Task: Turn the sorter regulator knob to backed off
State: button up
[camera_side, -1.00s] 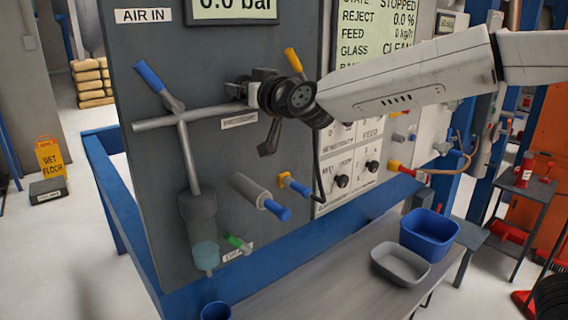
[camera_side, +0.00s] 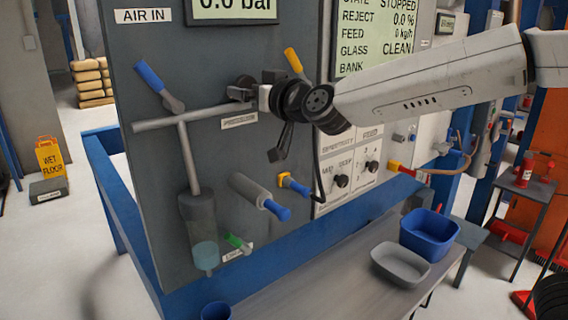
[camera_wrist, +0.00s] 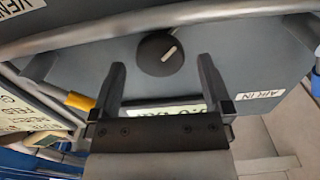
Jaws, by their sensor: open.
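The regulator knob (camera_wrist: 160,53) is a dark round knob with a white pointer line, on the grey panel. In the wrist view its pointer slants toward the upper right. In the side view the knob (camera_side: 243,83) is small and partly covered by my gripper, above the pressure label (camera_side: 239,121). My gripper (camera_wrist: 161,75) is open and empty, one finger on each side of the knob's lower part in the wrist view. The fingers appear clear of the knob, but the exact gap is hard to tell. The gripper's fingertips (camera_side: 248,92) are close to the panel in the side view.
A grey pipe (camera_side: 190,117) runs beside the knob, with a blue-handled valve (camera_side: 149,77) at left. A yellow-handled lever (camera_side: 293,60) stands just above the wrist. The pressure display (camera_side: 233,9) reads 0.0 bar. Blue and grey bins (camera_side: 400,264) sit on the bench below.

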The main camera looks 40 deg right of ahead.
jog(key=shift+s, duration=2.45)
jog(key=shift+f, duration=0.15)
jog(key=f+n+g+y, duration=0.1)
jog(key=f, duration=0.2)
jog(key=s+a+f+n+g+y, duration=0.1)
jog(key=f, duration=0.2)
jog(key=a+f+n+g, duration=0.1)
jog(key=f, duration=0.1)
jog(key=shift+s+f+n+g+y, duration=0.3)
jog(key=shift+s+f+g+y, duration=0.1)
jog(key=s+d+f+n+g, duration=0.15)
jog(key=s+f+g, duration=0.35)
jog(key=f, duration=0.6)
jog(key=s+d+f+m+g+h, duration=0.2)
jog(key=s+d+f+m+g, duration=0.2)
jog(key=s+d+f, duration=0.8)
jog(key=f+g, duration=0.1)
jog(key=g, duration=0.1)
jog(key=shift+s+d+f+m+g+h, duration=0.2)
jog(key=shift+d+f+m+g+h, duration=0.1)
jog(key=shift+m+h, duration=0.1)
